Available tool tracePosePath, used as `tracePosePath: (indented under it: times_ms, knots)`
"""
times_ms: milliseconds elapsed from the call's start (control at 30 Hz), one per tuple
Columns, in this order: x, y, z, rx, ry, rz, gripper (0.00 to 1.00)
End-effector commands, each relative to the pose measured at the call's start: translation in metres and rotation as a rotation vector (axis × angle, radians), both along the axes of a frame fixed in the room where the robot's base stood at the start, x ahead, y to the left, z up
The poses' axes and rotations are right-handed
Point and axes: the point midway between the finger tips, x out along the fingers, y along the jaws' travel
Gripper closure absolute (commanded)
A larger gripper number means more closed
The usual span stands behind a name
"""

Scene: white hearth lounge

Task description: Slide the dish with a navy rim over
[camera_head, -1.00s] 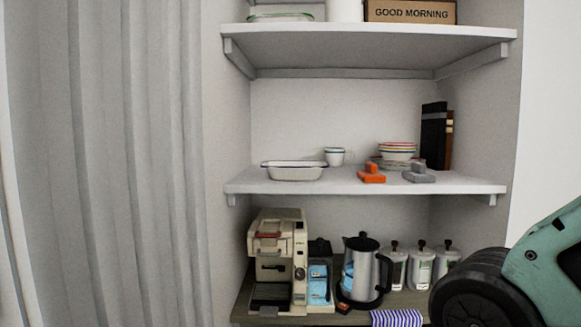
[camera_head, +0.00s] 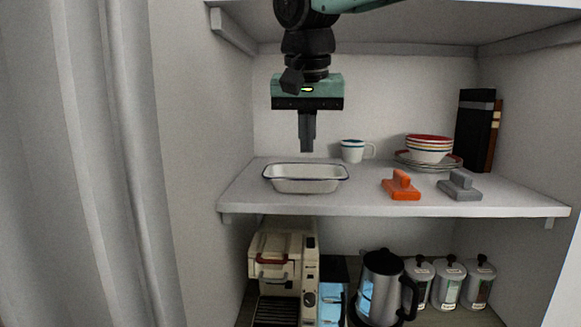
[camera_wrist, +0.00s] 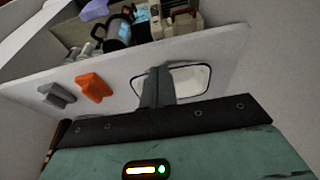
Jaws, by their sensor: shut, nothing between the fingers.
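The white dish with a navy rim (camera_head: 306,184) sits on the left part of the middle shelf (camera_head: 350,202), near its front edge. It is a shallow rectangular dish and looks empty. My gripper (camera_head: 307,150) is shut and empty, pointing down above the back side of the dish, apart from it in the head view. In the wrist view the dish (camera_wrist: 190,80) lies beyond the shut fingers (camera_wrist: 157,72), which hide part of its rim.
An orange block-shaped tool (camera_head: 402,188) and a grey one (camera_head: 459,188) lie right of the dish. A mug (camera_head: 352,151), stacked bowls (camera_head: 428,150) and books (camera_head: 475,130) stand behind. A wall closes the left; another shelf hangs above.

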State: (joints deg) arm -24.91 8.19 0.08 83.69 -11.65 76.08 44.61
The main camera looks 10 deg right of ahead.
Motion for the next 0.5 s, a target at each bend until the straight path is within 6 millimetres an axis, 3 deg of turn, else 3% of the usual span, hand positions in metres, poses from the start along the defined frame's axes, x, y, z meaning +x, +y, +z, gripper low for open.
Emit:
tracePosePath:
  times_ms: [167, 500]
  knots:
    - [0.005, -0.002, -0.017, -0.002, 0.003, -0.003, 1.0]
    - [0.023, -0.008, -0.082, -0.003, 0.004, -0.001, 1.0]
